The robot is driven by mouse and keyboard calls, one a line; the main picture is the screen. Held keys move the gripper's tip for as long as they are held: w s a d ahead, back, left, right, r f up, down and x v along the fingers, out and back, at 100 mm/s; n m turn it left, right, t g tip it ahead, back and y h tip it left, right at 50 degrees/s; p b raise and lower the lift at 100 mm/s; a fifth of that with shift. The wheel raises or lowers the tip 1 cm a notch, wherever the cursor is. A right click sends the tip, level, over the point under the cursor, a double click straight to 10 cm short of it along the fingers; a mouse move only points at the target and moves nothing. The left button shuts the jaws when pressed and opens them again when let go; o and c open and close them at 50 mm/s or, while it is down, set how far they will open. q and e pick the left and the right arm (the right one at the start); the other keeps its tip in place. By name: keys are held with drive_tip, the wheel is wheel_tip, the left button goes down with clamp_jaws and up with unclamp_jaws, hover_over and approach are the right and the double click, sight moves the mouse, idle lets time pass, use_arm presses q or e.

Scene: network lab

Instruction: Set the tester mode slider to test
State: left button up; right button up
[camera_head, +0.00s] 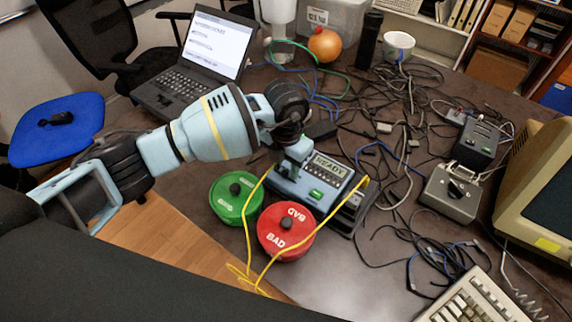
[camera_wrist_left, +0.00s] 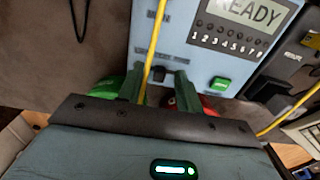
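The tester (camera_head: 311,203) is a blue-grey box with a READY display (camera_head: 331,167), a row of numbered lights and a green button (camera_head: 316,194). It also shows in the left wrist view (camera_wrist_left: 185,42). There, a small dark knob (camera_wrist_left: 158,73), apparently the mode slider, sits low on its face; its setting cannot be read. My left gripper (camera_wrist_left: 160,82) is open at the face, its two fingers apart on either side of the knob; I cannot tell if they touch it. In the head view my left gripper (camera_head: 288,172) hides that part. My right gripper is not in view.
A yellow cable (camera_head: 247,225) crosses the tester's face near my fingers. A green round tub (camera_head: 222,203) and a red one (camera_head: 275,243) stand in front. Tangled cables (camera_head: 395,130) cover the table behind. A grey switch box (camera_head: 455,205) stands right.

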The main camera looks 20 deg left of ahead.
sight(286, 170)
use_arm(q)
wheel_tip(286, 170, up, 8)
drive_tip(key=shift+f, duration=0.25)
idle(0.5)
